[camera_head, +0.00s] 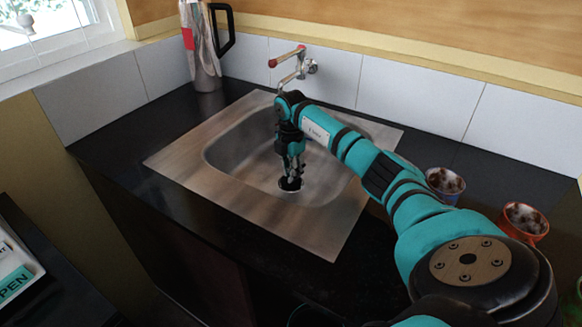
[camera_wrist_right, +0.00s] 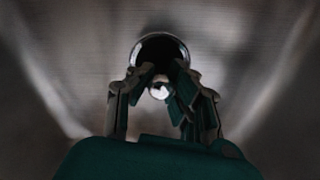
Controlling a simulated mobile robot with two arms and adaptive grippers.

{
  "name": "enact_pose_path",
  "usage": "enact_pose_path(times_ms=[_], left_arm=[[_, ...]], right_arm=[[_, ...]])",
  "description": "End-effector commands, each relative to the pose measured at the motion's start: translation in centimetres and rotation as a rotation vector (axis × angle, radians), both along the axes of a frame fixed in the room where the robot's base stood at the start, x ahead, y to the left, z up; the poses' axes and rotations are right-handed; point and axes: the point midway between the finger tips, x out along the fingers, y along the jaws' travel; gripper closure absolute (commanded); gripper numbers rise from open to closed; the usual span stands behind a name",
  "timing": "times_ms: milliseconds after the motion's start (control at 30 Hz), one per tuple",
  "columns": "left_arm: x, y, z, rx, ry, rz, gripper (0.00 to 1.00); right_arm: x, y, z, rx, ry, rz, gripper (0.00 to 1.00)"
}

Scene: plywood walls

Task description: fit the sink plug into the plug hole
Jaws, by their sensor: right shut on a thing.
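The steel sink (camera_head: 225,150) is set into the dark worktop, with its round plug hole in the basin floor. My right gripper (camera_head: 290,172) points down into the basin, shut on the sink plug (camera_head: 290,184), a small black disc just over or at the hole. In the right wrist view a shiny metal knob (camera_wrist_right: 159,91) sits between the fingertips of my right gripper (camera_wrist_right: 160,88). Beyond it is the bright rim of the plug hole (camera_wrist_right: 183,47) around a dark middle. The fingers partly hide the plug, and I cannot tell whether it is seated. My left gripper is not in view.
A tall steel jug-like vessel (camera_head: 204,60) stands at the back left. A blue cup (camera_head: 445,184) and an orange cup (camera_head: 523,222) stand right of my arm. The worktop left of the sink is clear.

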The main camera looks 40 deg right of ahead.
Motion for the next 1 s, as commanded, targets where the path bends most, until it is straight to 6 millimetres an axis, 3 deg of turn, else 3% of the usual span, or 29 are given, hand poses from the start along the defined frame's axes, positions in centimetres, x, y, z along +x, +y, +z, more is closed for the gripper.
enact_pose_path(times_ms=[33,433,467,633,1000], left_arm=[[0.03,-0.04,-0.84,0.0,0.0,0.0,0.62],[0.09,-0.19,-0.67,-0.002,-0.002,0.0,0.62],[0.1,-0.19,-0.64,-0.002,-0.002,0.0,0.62],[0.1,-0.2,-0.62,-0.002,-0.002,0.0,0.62],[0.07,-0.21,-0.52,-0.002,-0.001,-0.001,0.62]], right_arm=[[0.03,0.0,-0.8,0.0,-0.001,0.0,1.0],[0.02,-0.02,-0.95,-0.001,-0.001,0.0,1.0],[0.02,-0.01,-0.91,-0.001,-0.002,0.0,0.82],[0.01,-0.01,-0.91,-0.001,-0.001,0.0,0.61],[0.04,-0.03,-0.06,-0.001,-0.002,0.0,0.61]])
